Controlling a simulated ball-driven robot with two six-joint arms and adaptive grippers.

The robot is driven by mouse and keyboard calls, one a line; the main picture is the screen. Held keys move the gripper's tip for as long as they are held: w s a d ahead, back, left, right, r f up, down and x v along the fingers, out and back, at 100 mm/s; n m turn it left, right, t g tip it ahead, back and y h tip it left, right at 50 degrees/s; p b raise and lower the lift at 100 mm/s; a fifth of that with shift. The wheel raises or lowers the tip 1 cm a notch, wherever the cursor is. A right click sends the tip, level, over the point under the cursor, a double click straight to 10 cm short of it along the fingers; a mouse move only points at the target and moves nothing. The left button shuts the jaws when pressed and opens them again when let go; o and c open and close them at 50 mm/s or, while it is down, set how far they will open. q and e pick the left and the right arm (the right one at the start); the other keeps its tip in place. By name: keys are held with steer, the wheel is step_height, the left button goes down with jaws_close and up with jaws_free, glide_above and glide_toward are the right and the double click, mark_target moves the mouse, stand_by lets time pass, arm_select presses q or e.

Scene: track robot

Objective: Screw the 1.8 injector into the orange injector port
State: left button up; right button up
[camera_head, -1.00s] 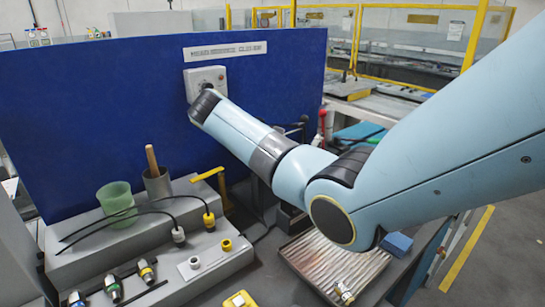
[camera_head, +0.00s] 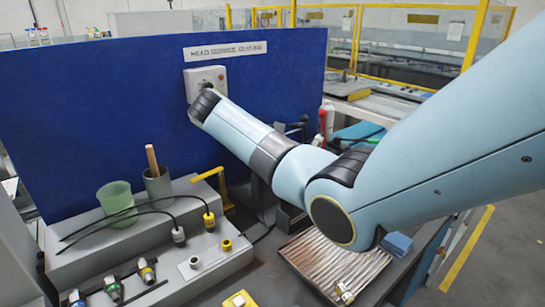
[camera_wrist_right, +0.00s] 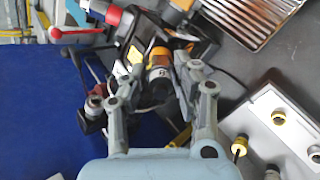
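My right gripper (camera_wrist_right: 160,78) shows in the right wrist view, its two grey fingers on either side of a short silver and dark injector (camera_wrist_right: 158,77). The fingers appear closed on it. An orange ring (camera_wrist_right: 158,53) sits at the injector's far end, against a black fixture (camera_wrist_right: 192,42). I cannot tell how deep the injector sits in it, and its label is too blurred to read. My left gripper is in neither view.
In the head view, several coloured injectors, including a green one (camera_head: 113,288), lie at the front left. A green cup (camera_head: 116,200) stands on the grey stepped block (camera_head: 85,260). A ribbed metal tray (camera_head: 320,262) lies right of centre. A blue panel (camera_head: 100,110) closes the back.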

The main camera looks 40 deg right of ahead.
steer(key=shift+f, duration=0.1)
jaws_close()
steer(key=m+b, duration=0.1)
steer(key=m, duration=0.2)
steer(key=shift+s+f+m, duration=0.1)
steer(key=shift+m, duration=0.3)
steer(key=m+b, duration=0.1)
steer(key=m, duration=0.2)
steer(key=m+b, duration=0.1)
steer(key=m, duration=0.3)
steer(key=shift+m+b, duration=0.3)
steer(key=shift+m, duration=0.3)
